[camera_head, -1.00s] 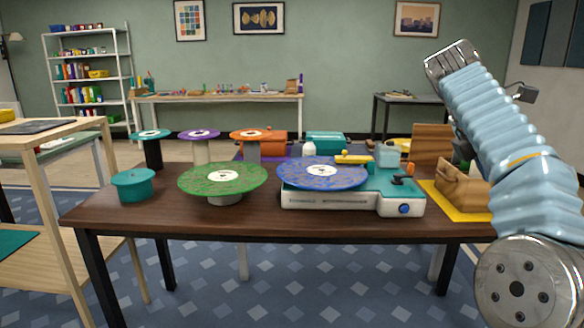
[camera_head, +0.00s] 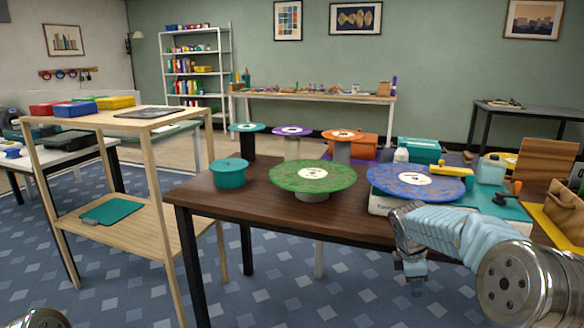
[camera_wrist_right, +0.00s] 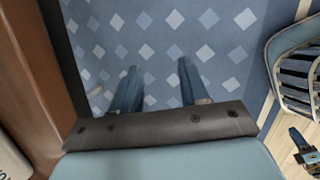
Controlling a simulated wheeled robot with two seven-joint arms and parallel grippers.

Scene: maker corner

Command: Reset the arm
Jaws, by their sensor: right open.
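My right arm is pale blue and reaches in from the lower right in the head view. It is bent, and its gripper (camera_head: 416,283) points down in front of the brown table's (camera_head: 330,227) front edge. In the right wrist view the two blue fingers of this gripper (camera_wrist_right: 157,88) stand apart, with only the blue patterned floor between them. The gripper is empty. My left gripper is out of the picture; only a small metal piece, likely of my left arm, shows at the bottom left corner.
A wooden rack (camera_head: 160,122) stands left of the table. The floor in front is clear.

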